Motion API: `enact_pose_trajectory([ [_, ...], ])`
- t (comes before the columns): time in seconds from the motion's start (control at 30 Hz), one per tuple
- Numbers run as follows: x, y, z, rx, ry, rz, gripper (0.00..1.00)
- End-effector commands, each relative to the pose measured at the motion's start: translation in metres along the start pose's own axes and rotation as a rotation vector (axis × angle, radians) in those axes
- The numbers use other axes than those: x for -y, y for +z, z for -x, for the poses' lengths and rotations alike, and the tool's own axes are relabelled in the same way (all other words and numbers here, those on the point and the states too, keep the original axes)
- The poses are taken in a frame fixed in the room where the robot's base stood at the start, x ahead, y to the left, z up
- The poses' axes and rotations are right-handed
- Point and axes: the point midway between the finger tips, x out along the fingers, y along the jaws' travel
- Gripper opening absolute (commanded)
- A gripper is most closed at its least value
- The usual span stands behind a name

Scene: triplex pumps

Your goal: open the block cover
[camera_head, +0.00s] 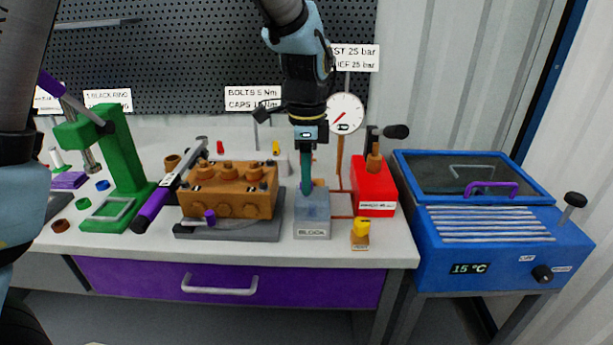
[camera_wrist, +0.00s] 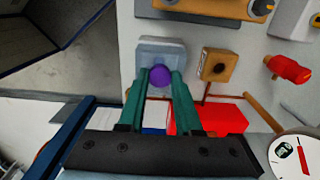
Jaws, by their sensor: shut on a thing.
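The block cover (camera_head: 312,207) is a clear, bluish box with a "BLOCK" label on its front, on the bench right of the brown pump block. It also shows in the wrist view (camera_wrist: 165,47). A round purple knob (camera_wrist: 160,77) is on its top, mostly hidden by the fingers in the head view (camera_head: 319,182). My gripper (camera_head: 306,187) points straight down above the cover. Its green fingers are shut on the purple knob, one on each side, in the wrist view (camera_wrist: 161,82). What is inside the cover cannot be made out.
The brown pump block (camera_head: 228,190) stands left, with a torque wrench (camera_head: 165,192) beside it. A red unit (camera_head: 373,187) and a small yellow-topped part (camera_head: 361,232) stand right. A pressure gauge (camera_head: 345,113) is behind. A blue chiller box (camera_head: 490,220) is further right.

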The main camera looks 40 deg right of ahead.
Motion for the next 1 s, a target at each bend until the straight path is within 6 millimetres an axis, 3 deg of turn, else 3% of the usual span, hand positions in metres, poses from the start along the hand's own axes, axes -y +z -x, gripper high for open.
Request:
enact_pose_trajectory([
  [0.37,-0.001,-0.003,0.004,0.027,0.005,-0.003,0.0],
  [0.8,-0.001,-0.035,0.017,0.363,0.005,-0.004,0.0],
  [1.0,0.0,-0.039,0.016,0.418,0.001,0.0,0.0],
])
